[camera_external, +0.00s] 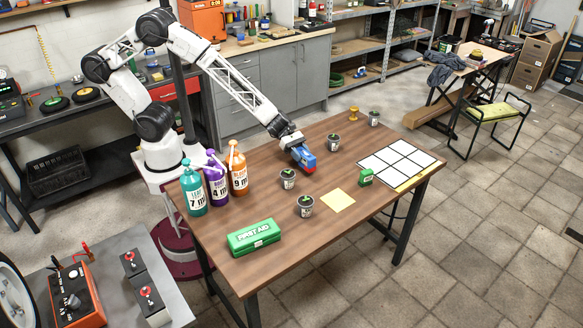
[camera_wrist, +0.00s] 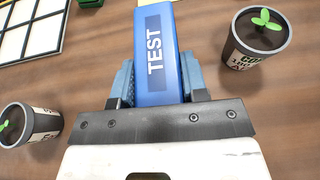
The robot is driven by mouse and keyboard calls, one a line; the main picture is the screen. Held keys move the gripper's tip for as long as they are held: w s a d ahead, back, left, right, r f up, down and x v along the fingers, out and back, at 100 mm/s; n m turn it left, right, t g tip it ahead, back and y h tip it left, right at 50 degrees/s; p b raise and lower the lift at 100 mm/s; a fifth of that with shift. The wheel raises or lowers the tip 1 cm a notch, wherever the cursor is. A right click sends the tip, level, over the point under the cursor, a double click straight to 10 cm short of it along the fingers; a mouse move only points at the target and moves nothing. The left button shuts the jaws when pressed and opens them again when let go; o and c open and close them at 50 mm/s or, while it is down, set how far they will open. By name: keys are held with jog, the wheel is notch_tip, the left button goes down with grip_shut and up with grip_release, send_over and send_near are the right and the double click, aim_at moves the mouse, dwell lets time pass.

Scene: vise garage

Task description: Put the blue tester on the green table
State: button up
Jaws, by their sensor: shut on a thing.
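The blue tester (camera_external: 304,158) is over the brown wooden table (camera_external: 265,185), near its middle. In the external view it shows a red part beside the blue. In the wrist view the blue tester (camera_wrist: 156,50) bears the word TEST and stands between both fingers. My gripper (camera_wrist: 158,88) is shut on it; in the external view my gripper (camera_external: 297,146) reaches in from the upper left. I cannot tell whether the tester touches the tabletop. I see no clearly green table; the table under the tester is brown.
Several small plant pots (camera_external: 305,206) stand around the tester. Teal (camera_external: 193,190), purple (camera_external: 216,178) and orange (camera_external: 238,169) bottles stand at the left. A green first-aid box (camera_external: 254,237) is in front. A white grid (camera_external: 398,160), a green block (camera_external: 365,177) and a yellow note (camera_external: 338,200) are rightward.

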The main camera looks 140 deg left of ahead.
jog(key=shift+f, duration=1.65)
jog(key=shift+f, duration=0.1)
jog(key=o, duration=1)
jog(key=shift+v, duration=0.75)
jog(key=v, duration=1)
jog(key=shift+s+r, duration=0.25)
